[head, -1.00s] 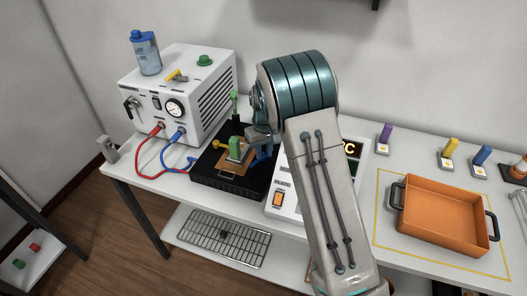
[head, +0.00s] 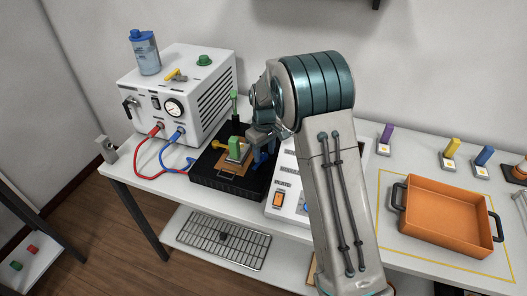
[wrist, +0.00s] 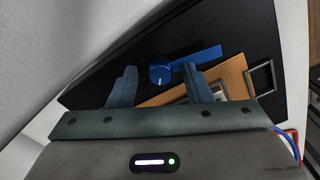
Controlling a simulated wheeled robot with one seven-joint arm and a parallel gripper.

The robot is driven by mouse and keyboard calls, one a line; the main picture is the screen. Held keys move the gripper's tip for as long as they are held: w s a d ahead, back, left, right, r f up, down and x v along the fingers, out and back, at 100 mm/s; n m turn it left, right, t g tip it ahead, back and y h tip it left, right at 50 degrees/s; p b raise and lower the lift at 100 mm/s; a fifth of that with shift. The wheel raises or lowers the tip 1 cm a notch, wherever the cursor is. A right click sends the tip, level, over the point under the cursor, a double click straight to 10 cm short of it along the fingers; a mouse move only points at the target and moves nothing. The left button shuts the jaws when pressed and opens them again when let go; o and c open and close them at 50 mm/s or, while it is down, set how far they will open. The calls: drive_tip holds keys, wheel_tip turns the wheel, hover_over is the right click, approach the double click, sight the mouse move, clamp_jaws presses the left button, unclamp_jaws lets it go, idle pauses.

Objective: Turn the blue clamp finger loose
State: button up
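The blue clamp finger (wrist: 198,56) shows in the wrist view as a flat blue bar reaching from a round blue knob (wrist: 160,74) with a white mark. It sits on a black plate, beside a tan board. In the head view the blue clamp (head: 261,157) is partly hidden under my wrist. My gripper (wrist: 160,68) is open. Its two fingers lie either side of the knob in the wrist view, with nothing between them that I can see gripped. In the head view my gripper (head: 262,134) is above the right part of the black fixture (head: 204,172); its fingertips are hard to make out.
A green block (head: 235,147) and a tall green-topped post (head: 234,105) stand close to my gripper. A white machine (head: 205,88) with red and blue hoses is at left. A sloped white panel (head: 285,190) and an orange tray (head: 443,222) are at right.

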sight(264, 154)
wheel_tip(264, 154, up, 14)
drive_tip(key=shift+b, duration=0.3)
idle(0.8)
